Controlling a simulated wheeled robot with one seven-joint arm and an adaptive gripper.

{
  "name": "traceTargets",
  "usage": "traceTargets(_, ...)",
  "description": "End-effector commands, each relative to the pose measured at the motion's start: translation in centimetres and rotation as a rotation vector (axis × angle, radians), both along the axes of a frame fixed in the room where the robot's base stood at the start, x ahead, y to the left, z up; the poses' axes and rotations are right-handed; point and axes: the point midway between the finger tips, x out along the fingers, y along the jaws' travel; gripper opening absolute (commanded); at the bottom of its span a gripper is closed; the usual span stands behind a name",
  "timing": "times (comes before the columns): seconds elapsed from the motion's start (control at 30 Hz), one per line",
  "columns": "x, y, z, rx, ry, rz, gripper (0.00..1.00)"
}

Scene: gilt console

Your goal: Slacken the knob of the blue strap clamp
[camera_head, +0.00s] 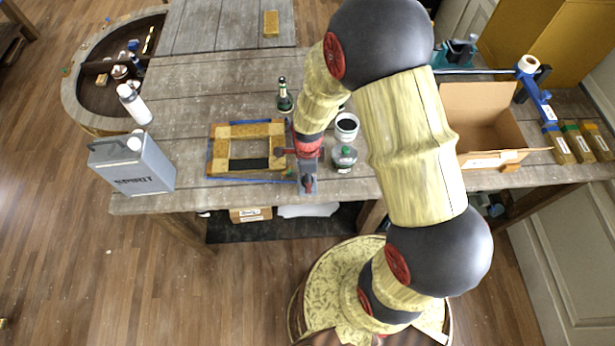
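A wooden frame (229,163) lies flat on the grey plank table, left of my arm. A blue strap (210,158) runs around its outer edge. My gripper (308,188) points down just right of the frame's lower right corner, near the table's front edge. A small dark part (281,152) shows at the frame's right side, against my wrist; I cannot tell whether it is the clamp's knob. My arm and gripper cover part of that side. Whether the fingers are open, or touch the clamp, is too small to tell.
A dark green bottle (284,97), a white tub (346,127) and a green-labelled jar (344,158) stand close around my gripper. A grey spirit can (140,168) and a white bottle (134,104) stand left. An open cardboard box (482,122) is right. The table's back left is mostly clear.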

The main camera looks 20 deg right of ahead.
Motion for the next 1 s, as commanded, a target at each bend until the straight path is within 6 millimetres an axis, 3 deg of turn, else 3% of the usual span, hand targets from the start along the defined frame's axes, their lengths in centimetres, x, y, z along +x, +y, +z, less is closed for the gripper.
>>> traceTargets(0.8,-0.01,0.00,0.04,0.000,0.000,0.000,0.06)
traceTargets(1.0,0.00,0.00,0.04,0.000,0.000,0.008,0.05)
